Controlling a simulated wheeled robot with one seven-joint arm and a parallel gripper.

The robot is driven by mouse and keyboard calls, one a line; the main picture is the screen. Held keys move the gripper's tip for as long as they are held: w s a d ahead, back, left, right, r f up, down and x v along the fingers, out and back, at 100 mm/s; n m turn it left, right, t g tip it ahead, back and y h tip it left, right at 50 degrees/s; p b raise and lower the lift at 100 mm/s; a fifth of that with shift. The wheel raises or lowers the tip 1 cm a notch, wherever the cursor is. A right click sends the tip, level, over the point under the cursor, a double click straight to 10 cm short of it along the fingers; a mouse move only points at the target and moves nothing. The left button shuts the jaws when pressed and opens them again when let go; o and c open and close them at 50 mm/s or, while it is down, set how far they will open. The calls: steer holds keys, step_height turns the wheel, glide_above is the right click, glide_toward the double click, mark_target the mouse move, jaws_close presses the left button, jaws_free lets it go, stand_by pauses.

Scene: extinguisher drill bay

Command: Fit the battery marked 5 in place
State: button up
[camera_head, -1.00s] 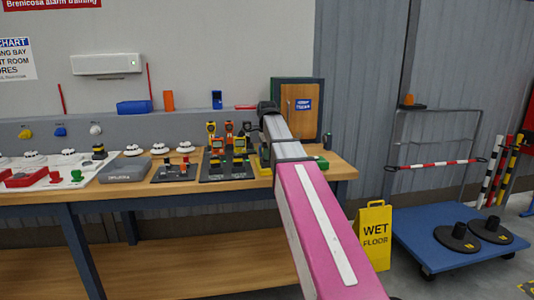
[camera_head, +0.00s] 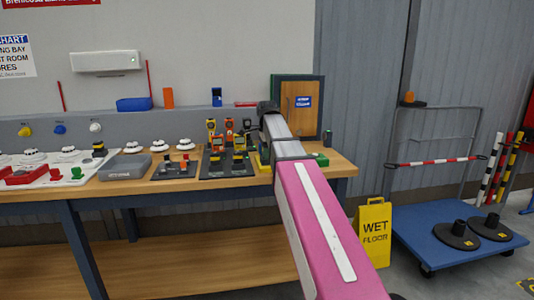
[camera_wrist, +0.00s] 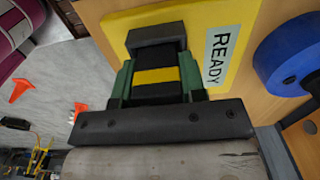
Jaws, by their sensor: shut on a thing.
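In the wrist view my gripper (camera_wrist: 157,72) is shut on a black battery (camera_wrist: 155,92) with a yellow band, held between its two green fingers. A dark grey block stands at the battery's far end; I cannot tell whether it is part of the battery. No number is readable on the battery. There my arm hides the gripper and the battery. I cannot tell whether the battery touches the plate.
On the wooden bench (camera_head: 345,168) a dark tray (camera_head: 222,176) holds several orange and yellow handheld devices, left of my arm. A cabinet (camera_head: 298,105) stands behind. A blue round thing (camera_wrist: 290,55) is close on the right in the wrist view. A wet-floor sign (camera_head: 375,232) stands right of the bench.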

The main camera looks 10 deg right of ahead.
steer(key=shift+r, duration=2.5)
